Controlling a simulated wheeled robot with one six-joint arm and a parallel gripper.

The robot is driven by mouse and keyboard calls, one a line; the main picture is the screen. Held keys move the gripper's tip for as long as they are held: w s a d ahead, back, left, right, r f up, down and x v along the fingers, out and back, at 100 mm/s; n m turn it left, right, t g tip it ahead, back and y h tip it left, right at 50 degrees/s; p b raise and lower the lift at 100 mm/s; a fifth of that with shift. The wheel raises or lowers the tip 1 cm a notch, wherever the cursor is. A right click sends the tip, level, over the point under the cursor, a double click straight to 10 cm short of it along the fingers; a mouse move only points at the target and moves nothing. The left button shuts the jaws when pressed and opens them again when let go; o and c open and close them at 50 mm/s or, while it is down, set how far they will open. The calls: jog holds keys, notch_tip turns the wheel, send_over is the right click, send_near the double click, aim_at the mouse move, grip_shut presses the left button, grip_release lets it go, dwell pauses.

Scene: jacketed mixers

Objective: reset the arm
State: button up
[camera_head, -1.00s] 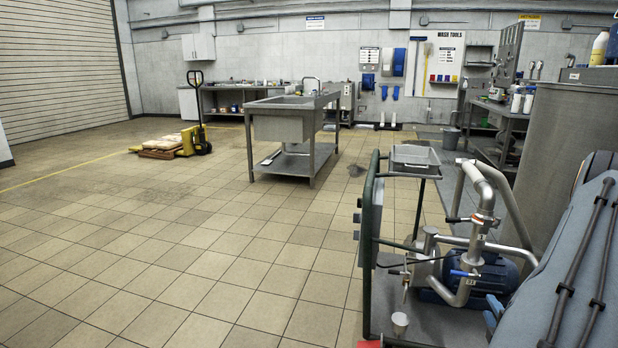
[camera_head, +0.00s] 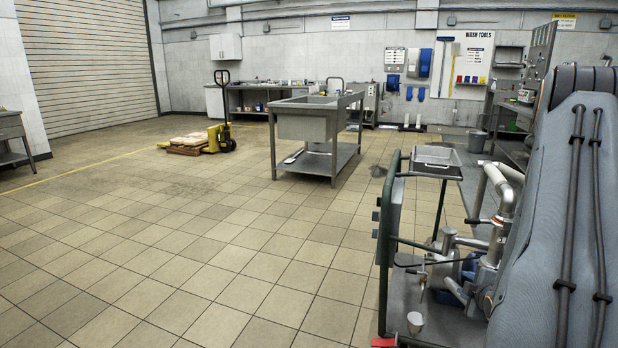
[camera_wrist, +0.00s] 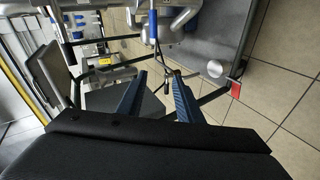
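My gripper (camera_wrist: 157,97) shows in the wrist view with its two blue-grey fingers apart and nothing between them. It hangs above a wheeled pump cart, whose grey deck (camera_wrist: 213,40) lies beyond the fingertips. In the head view my arm, in a grey-blue cover with dark hoses, fills the right side. The gripper itself cannot be made out for certain in the head view.
The pump cart (camera_head: 383,262) with a shallow grey tray (camera_head: 436,157) stands just left of my arm. A steel sink table (camera_head: 308,125) and a yellow pallet jack (camera_head: 222,138) stand farther back. The tiled floor (camera_head: 210,250) at left is clear.

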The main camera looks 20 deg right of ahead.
jog(key=w+a+r+m+g+y, duration=0.1)
jog(key=w+a+r, duration=0.3)
jog(key=a, duration=0.4)
jog(key=w+a+r+m+g+y, duration=0.1)
jog(key=w+a+r+g+y, duration=0.2)
jog(key=a, duration=0.6)
jog(key=s+a+r+m, duration=0.1)
jog(key=a+r, duration=0.2)
jog(key=a, duration=0.4)
jog(key=s+a+r+m, duration=0.1)
jog(key=a+r, duration=0.2)
jog(key=a, duration=0.4)
jog(key=s+a+r+m+g+y, duration=0.1)
jog(key=s+a+r+g, duration=0.25)
jog(key=s+a, duration=0.8)
jog(key=s+a+r+m+g+y, duration=0.25)
jog(key=s+a+r, duration=0.25)
jog(key=s+a, duration=0.7)
jog(key=w+d+r+m+h+p, duration=0.1)
jog(key=d+r+p, duration=0.7)
jog(key=p, duration=0.8)
jog(key=shift+r+m+g, duration=0.2)
jog(key=shift+m+g, duration=0.1)
jog(key=shift+m, duration=0.15)
jog(key=shift+h, duration=0.25)
